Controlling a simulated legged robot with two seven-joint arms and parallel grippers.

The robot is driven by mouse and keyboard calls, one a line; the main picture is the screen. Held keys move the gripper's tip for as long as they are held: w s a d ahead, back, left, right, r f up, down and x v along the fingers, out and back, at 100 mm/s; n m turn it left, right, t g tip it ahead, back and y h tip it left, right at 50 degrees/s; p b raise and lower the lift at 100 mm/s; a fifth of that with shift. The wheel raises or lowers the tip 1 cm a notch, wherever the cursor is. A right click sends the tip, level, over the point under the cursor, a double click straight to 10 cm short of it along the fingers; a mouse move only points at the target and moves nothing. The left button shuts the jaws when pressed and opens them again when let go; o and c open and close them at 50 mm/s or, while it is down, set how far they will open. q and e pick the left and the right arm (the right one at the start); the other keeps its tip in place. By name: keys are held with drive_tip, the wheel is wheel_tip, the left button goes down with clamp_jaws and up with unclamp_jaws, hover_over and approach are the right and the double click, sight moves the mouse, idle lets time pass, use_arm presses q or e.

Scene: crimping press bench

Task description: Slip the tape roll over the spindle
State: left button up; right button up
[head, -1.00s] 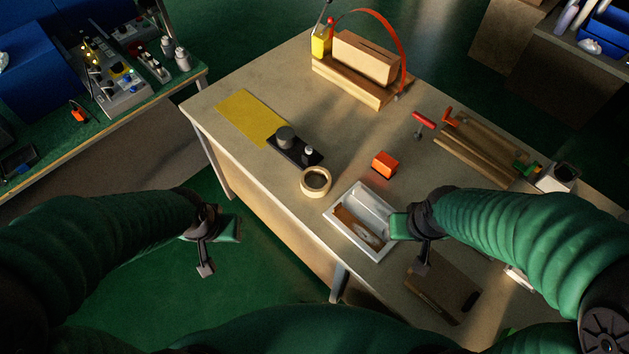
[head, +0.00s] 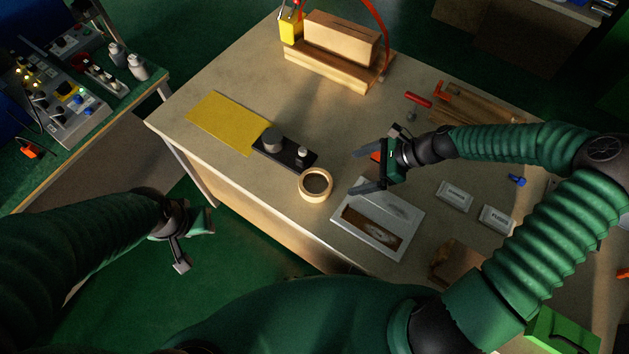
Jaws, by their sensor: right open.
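The tape roll (head: 315,186) is a tan ring lying flat near the table's front edge, its hole facing up. The spindle (head: 273,140) looks to be the thick grey cylinder standing on a black base (head: 290,157), just behind and left of the roll. A smaller grey knob stands on the same base. My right gripper (head: 357,171) is open and empty, its fingers pointing left, to the right of the roll and apart from it. My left gripper (head: 190,242) hangs off the table's front left; its finger gap is not clear.
A yellow sheet (head: 228,122) lies left of the base. A pale tray (head: 409,221) sits right of the roll. An orange block (head: 376,156) is partly hidden by my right gripper. A wooden stand (head: 338,65) with a red arc is at the back.

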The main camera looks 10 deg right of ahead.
drive_tip(key=x, duration=0.9)
drive_tip(key=a+r+x, duration=0.1)
drive_tip(key=x, duration=0.4)
drive_tip(key=shift+a+f, duration=0.15)
drive_tip(key=shift+f, duration=0.1)
drive_tip(key=shift+w+f, duration=0.1)
drive_tip(key=shift+a, duration=0.15)
drive_tip(key=shift+a, duration=0.2)
drive_tip(key=c, duration=0.5)
drive_tip(key=shift+d, duration=0.1)
drive_tip(key=c, duration=0.7)
drive_tip(key=shift+d, duration=0.1)
